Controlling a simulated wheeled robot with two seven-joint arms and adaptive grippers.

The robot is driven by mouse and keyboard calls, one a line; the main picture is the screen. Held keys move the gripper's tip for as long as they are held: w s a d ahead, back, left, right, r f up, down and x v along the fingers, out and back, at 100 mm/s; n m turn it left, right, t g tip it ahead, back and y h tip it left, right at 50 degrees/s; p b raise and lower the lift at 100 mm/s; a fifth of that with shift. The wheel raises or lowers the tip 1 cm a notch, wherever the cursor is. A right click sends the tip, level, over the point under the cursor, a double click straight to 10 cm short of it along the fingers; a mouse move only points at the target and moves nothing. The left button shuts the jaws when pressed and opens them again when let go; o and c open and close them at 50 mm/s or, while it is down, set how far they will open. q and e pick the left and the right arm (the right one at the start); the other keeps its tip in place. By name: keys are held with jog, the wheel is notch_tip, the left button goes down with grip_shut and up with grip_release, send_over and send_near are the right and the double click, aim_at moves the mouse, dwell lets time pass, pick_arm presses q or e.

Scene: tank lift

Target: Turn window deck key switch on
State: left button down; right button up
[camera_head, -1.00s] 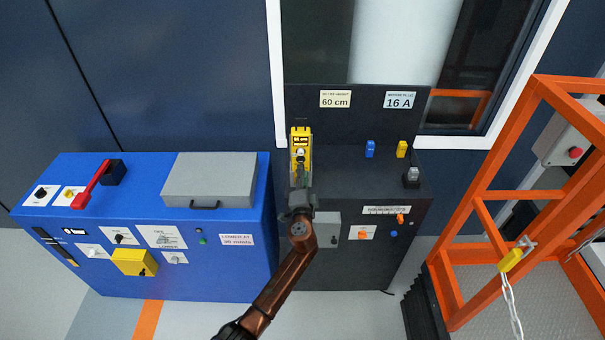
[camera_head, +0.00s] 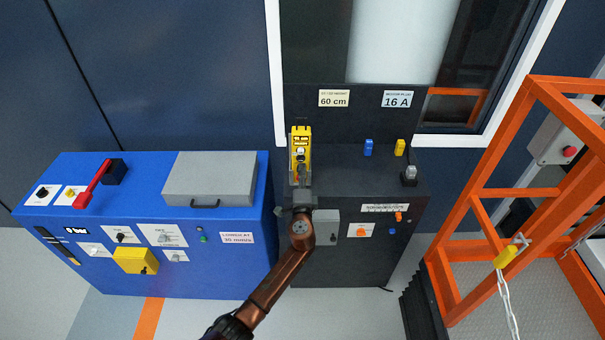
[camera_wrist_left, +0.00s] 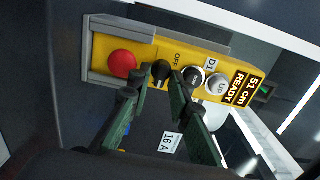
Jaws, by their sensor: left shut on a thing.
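The yellow window deck control box (camera_head: 301,138) stands upright at the left end of the dark deck. In the left wrist view its yellow face (camera_wrist_left: 174,56) carries a red button (camera_wrist_left: 122,64), a black key switch (camera_wrist_left: 160,70) beside the word OFF, a round black-rimmed control (camera_wrist_left: 193,76), an UP button (camera_wrist_left: 216,84) and a display (camera_wrist_left: 244,88) reading 51 cm READY. My left gripper (camera_wrist_left: 157,82) has its dark green fingers on either side of the black switch and is shut on it. In the head view my left gripper (camera_head: 301,178) is at the box's front. My right gripper is out of view.
The dark deck (camera_head: 345,175) also holds a blue piece (camera_head: 368,147), a yellow piece (camera_head: 400,147) and a grey-black piece (camera_head: 410,176). A blue cabinet (camera_head: 150,245) with a red lever (camera_head: 92,184) stands left. An orange frame (camera_head: 487,195) stands right.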

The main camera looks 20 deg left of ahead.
pick_arm(q)
jog(key=shift+f, duration=0.1)
jog(key=c, duration=2)
grip_release()
jog(key=shift+c, duration=0.2)
jog(key=v, duration=0.8)
